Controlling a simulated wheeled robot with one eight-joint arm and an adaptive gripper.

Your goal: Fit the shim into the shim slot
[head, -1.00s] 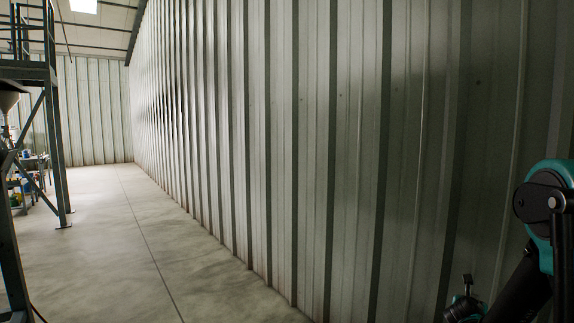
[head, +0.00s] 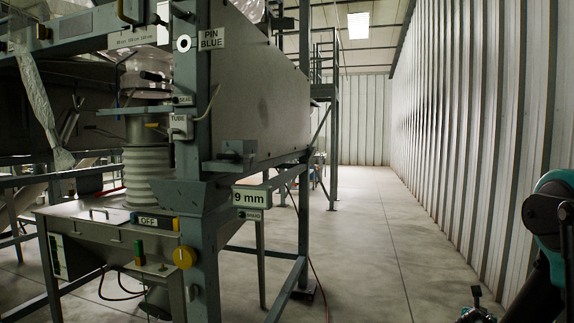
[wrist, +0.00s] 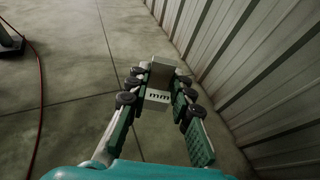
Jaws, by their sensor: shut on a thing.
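The shim (wrist: 162,73) is a pale grey block with a white label reading "mm"; the rest of the label is not readable. My gripper (wrist: 160,86) is shut on it, a finger on each side, above bare floor in the wrist view. A grey block-like fitting (head: 236,151) sits on the frame above the sign. I cannot tell which opening is the shim slot. My gripper is far from the machine's frame.
The bulk bag machine's steel frame (head: 209,260) fills the left, with a yellow knob (head: 184,257) and an "OFF" panel (head: 149,221). A corrugated wall (head: 480,130) runs along the right. Clear concrete floor (head: 365,250) lies between. A red hose (wrist: 38,115) lies on the floor.

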